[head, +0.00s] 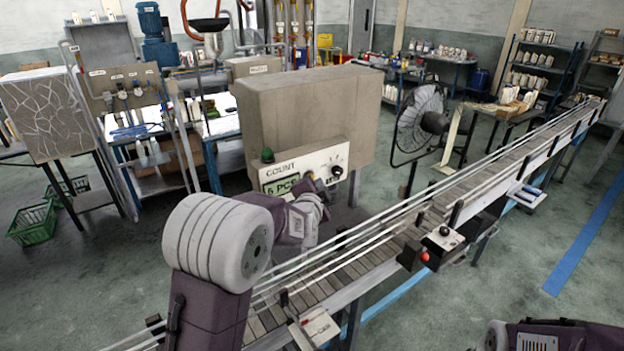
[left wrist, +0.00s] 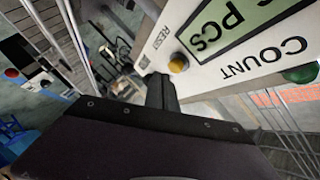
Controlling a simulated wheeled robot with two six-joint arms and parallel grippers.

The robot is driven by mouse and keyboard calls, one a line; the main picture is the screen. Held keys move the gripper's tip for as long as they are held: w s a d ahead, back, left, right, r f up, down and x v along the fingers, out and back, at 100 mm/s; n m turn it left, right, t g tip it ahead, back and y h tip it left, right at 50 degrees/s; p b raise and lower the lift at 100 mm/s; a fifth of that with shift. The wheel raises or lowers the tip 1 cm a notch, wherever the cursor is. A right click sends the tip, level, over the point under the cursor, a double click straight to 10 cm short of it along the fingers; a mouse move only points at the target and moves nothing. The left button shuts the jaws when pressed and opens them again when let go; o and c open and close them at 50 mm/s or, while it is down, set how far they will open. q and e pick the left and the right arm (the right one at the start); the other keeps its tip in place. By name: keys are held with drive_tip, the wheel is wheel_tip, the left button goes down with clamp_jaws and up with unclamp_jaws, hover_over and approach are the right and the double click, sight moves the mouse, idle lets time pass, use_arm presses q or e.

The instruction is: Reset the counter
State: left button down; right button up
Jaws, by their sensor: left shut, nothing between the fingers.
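The counter is a large beige box (head: 318,105) with a white front panel (head: 312,161) beside the conveyor. Its panel is marked COUNT and its green display (head: 283,185) reads 5 PCS. In the left wrist view the display (left wrist: 240,22) appears upside down, with a yellow button (left wrist: 178,64) beside it, near small lettering that seems to read RESET. My left gripper (left wrist: 160,82) is shut and empty, its tips just short of or at the yellow button; I cannot tell if they touch. In the head view my left arm covers part of the panel. My right gripper is out of view.
A green lamp (head: 267,155) and a black knob (head: 337,171) are on the panel. The conveyor (head: 400,235) runs diagonally past my left arm, with a small control box with a red button (head: 425,256). A black fan (head: 420,125) stands behind it.

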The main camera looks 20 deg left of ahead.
use_arm(q)
drive_tip(key=shift+w+a, duration=0.1)
drive_tip(key=shift+w+a, duration=0.15)
drive_tip(key=shift+a, duration=0.1)
drive_tip(key=shift+w+a, duration=0.3)
drive_tip(key=shift+a, duration=0.05)
idle(0.9)
drive_tip(key=shift+d, duration=0.1)
drive_tip(key=shift+s+d, duration=0.55)
drive_tip(key=shift+d, duration=0.05)
drive_tip(key=shift+s+d+p, duration=0.2)
drive_tip(key=shift+s+d, duration=0.6)
drive_tip(key=shift+d, duration=0.2)
drive_tip(key=shift+s+d+p, duration=0.15)
drive_tip(key=shift+s+d, duration=0.6)
drive_tip(key=shift+d, duration=0.2)
